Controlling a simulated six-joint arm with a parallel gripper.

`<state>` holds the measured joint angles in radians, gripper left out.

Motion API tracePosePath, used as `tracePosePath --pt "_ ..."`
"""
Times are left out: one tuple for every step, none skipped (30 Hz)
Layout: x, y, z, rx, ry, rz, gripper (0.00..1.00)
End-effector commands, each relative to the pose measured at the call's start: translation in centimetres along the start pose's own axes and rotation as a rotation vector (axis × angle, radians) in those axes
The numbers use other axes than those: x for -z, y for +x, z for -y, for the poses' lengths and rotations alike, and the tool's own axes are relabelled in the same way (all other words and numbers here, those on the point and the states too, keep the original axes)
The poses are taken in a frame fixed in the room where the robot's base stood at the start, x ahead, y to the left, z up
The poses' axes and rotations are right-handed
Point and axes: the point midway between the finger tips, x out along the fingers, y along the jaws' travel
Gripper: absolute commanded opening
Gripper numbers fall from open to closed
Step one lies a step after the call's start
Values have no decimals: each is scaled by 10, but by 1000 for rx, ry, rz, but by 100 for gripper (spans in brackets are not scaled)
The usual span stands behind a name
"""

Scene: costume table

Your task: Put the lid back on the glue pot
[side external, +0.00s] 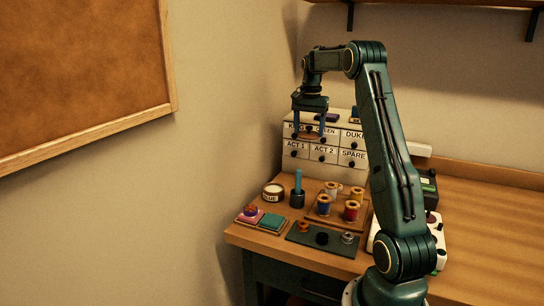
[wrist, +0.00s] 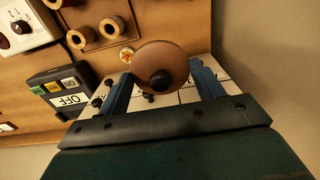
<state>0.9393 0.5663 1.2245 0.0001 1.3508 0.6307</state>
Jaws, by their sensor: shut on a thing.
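The glue pot (side external: 273,193) stands at the back left of the table, beside the wall, with a "GLUE" label on its front. Its top is uncovered and pale inside. My gripper (side external: 309,132) is shut on the lid (side external: 312,137), a brown disc held high in front of the labelled drawers, above and to the right of the pot. In the wrist view the lid (wrist: 175,55) sits between my two blue fingers, with a dark knob at its middle. The pot does not show in the wrist view.
A dark cup with a blue handle (side external: 298,191) stands just right of the pot. A tray of thread spools (side external: 338,205), colored pads (side external: 272,221) and a dark mat (side external: 322,238) lie nearby. The drawer unit (side external: 325,152) stands behind.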

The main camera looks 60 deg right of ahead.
Motion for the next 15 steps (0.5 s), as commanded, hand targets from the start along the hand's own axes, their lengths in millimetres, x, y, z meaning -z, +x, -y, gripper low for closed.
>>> tracePosePath --pt "0 0 0 0 0 0 44" --pt "0 0 0 0 0 0 44" --pt "0 0 0 0 0 0 44" --pt "0 0 0 0 0 0 44" --pt "0 0 0 0 0 0 44" --pt "0 0 0 0 0 0 44" --pt "-1 1 1 0 0 0 44" --pt "-1 2 2 0 -1 0 44" --pt "-3 3 3 0 -1 0 44" --pt "-4 4 5 -1 -2 1 44" --pt "-6 6 6 -1 -3 1 44" --pt "-9 9 9 -2 -3 2 44" --pt "-11 12 12 -2 -3 2 44" --pt "-14 14 15 -1 -3 2 44" --pt "-19 19 20 -2 -4 3 44"
